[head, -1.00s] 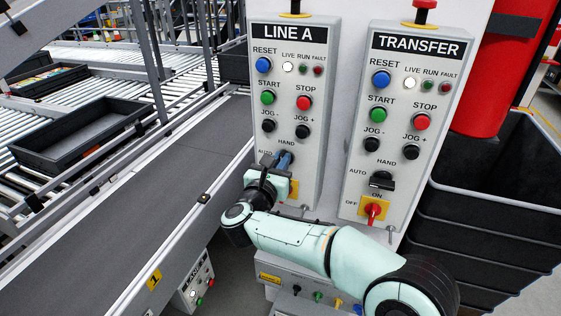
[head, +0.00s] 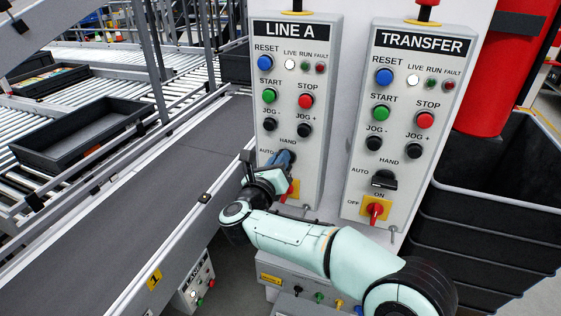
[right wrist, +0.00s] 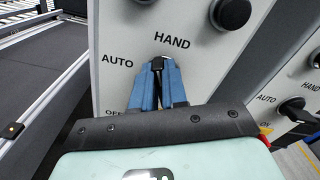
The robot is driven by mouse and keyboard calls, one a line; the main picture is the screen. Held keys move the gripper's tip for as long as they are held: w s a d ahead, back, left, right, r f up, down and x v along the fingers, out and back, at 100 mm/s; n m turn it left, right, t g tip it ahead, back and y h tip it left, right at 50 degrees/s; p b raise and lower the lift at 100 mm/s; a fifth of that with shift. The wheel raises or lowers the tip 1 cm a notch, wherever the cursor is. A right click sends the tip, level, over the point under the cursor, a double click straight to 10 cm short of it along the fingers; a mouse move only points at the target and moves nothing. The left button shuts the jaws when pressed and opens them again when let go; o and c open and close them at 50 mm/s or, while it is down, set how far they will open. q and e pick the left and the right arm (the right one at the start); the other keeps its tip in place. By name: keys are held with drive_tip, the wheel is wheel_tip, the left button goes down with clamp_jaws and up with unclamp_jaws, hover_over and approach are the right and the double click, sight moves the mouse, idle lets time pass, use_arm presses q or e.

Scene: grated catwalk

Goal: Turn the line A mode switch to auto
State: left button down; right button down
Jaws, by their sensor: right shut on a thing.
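The LINE A panel (head: 330,120) stands upright at the centre of the head view. Its black mode switch (right wrist: 157,64) sits low on the panel, with AUTO printed to its left and HAND above it. My right gripper (head: 282,160) is at this switch, its blue fingers shut on the knob. In the right wrist view the fingers (right wrist: 158,88) close from both sides and hide most of the knob, so its exact pointing is hard to tell. A red and yellow OFF switch (head: 293,190) below is partly hidden by my gripper. My left gripper is not in view.
The TRANSFER panel (head: 405,130) with a similar mode switch (head: 383,180) stands close on the right. LINE A's JOG buttons (head: 270,124) are just above the gripper. A conveyor belt (head: 130,190) runs along the left. A dark bin (head: 500,215) is at the right.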

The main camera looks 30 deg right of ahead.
use_arm(q)
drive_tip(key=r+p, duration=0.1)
drive_tip(key=p, duration=0.1)
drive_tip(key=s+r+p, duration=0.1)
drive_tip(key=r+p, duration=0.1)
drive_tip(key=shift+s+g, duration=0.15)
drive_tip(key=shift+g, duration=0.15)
use_arm(e)
drive_tip(key=n, duration=0.8)
drive_tip(key=f+n, duration=0.1)
drive_tip(key=n, duration=0.3)
drive_tip(key=shift+w+a+n, duration=0.15)
drive_tip(key=shift+w+n, duration=0.15)
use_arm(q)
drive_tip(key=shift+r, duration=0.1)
use_arm(e)
drive_tip(key=c, duration=1.2)
unclamp_jaws()
drive_tip(key=shift+f, duration=0.1)
drive_tip(key=shift+o, duration=0.2)
